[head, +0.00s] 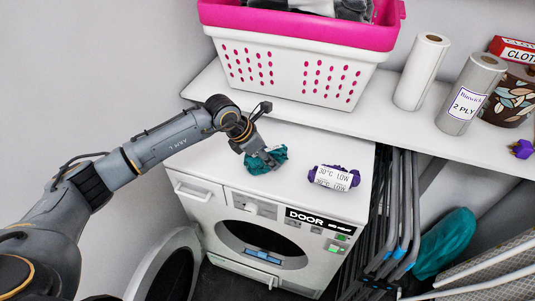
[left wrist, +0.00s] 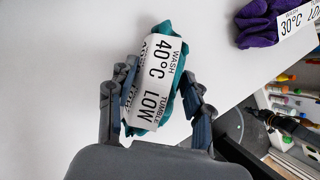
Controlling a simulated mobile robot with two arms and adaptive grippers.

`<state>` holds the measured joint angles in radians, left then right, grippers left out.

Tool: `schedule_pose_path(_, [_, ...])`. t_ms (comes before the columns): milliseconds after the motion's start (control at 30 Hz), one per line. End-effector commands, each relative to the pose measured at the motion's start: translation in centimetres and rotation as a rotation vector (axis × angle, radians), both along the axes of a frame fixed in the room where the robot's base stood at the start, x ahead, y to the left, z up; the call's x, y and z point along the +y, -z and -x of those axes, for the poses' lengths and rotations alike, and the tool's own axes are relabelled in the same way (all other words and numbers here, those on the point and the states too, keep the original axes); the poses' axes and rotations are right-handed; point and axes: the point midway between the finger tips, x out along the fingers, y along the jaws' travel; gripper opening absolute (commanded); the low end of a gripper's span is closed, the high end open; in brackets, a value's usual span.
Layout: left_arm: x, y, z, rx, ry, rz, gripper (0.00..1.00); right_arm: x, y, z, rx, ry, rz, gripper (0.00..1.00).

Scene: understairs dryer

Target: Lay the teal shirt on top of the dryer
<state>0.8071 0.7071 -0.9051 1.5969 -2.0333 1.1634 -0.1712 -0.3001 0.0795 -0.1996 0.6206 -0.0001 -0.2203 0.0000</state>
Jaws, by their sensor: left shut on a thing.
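The teal shirt is a small bundle (head: 280,153) over the white dryer top (head: 222,160), left of its middle. My left gripper (head: 266,159) is shut on it. In the left wrist view the teal shirt (left wrist: 186,92) lies between both fingers, with a white label reading "WASH 40°C TUMBLE LOW" across it. It is at or just above the dryer top; I cannot tell whether it touches. The gripper hides part of it in the head view. My right gripper is not in view.
A purple bundle (head: 334,178) labelled 30°C LOW lies on the dryer top to the right. A pink and white basket (head: 290,72), paper rolls (head: 422,72) and boxes stand on the shelf behind. Folded grey frames (head: 390,215) and a teal bag (head: 443,244) are right of the dryer.

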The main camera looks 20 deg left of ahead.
Motion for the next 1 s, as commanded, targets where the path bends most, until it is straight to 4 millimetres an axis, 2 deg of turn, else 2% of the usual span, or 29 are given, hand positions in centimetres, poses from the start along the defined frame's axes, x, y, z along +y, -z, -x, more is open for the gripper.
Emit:
schedule_pose_path(33, [0.0,0.1,0.0,0.0,0.0,0.0,0.57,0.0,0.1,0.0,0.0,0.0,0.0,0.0])
schedule_pose_path(100, [0.0,0.0,0.0,0.0,0.0,0.0,0.71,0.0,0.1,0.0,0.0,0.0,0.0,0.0])
schedule_pose_path(133, [0.0,0.0,0.0,0.0,0.0,0.0,0.74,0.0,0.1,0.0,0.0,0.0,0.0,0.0])
schedule_pose_path(567, [0.4,-0.7,0.2,-0.001,-0.001,-0.001,0.74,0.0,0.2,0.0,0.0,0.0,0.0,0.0])
schedule_pose_path(1000, [3.6,-8.1,3.1,-0.004,-0.001,-0.002,0.74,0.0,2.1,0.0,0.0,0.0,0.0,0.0])
